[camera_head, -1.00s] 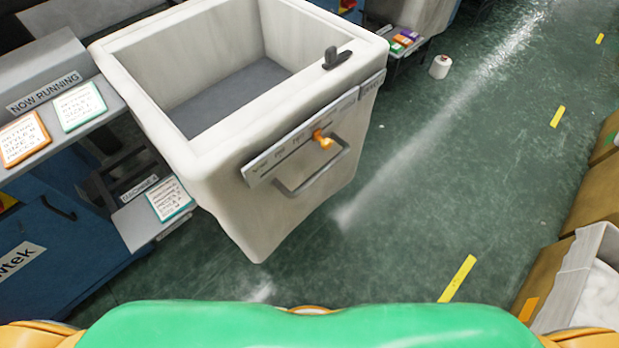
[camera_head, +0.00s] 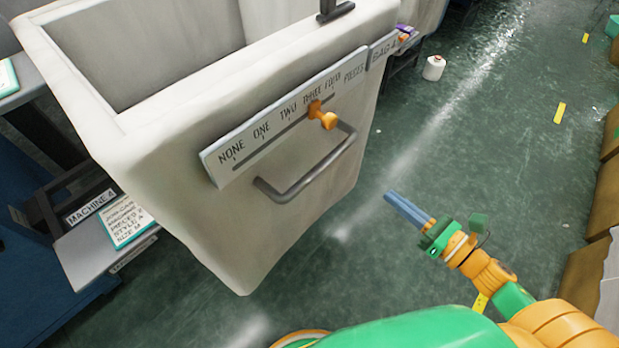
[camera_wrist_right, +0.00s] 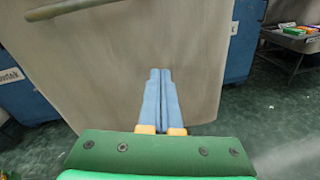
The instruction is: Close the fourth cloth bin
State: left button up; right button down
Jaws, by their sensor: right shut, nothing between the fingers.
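The pale cloth bin (camera_head: 230,235) stands pulled out from the machine row, its open top showing an empty-looking inside. Its front carries a grey bar handle (camera_head: 300,180) and a scale plate (camera_head: 225,165) reading NONE to FOUR PIECES, BAG 4. An orange slider knob (camera_head: 322,115) sits near THREE. My right gripper (camera_head: 390,196) is shut and empty, to the right of the bin and handle, apart from them. In the right wrist view the shut blue fingers (camera_wrist_right: 160,75) point at the bin front (camera_wrist_right: 110,80), below the handle (camera_wrist_right: 80,7). My left gripper is out of view.
A MACHINE 4 shelf (camera_head: 90,250) with a card (camera_head: 125,220) lies left of the bin. A white cone (camera_head: 433,68) stands on the green floor. Brown boxes (camera_head: 590,270) line the right edge.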

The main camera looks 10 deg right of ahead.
aim_at(321, 155)
jog(key=w+a+n, duration=0.1)
jog(key=w+a, duration=0.2)
jog(key=w+a+r+n+y, duration=0.1)
jog(key=w+a, duration=0.3)
jog(key=w+a+r+n+y, duration=0.1)
jog(key=w+a+n, duration=0.1)
jog(key=w+a, duration=0.1)
jog(key=shift+w+a+r, duration=0.15)
jog(key=shift+w+a, duration=0.15)
jog(key=shift+a, duration=0.25)
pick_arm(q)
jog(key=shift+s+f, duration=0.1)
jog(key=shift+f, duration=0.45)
pick_arm(e)
jog(key=shift+w, duration=0.1)
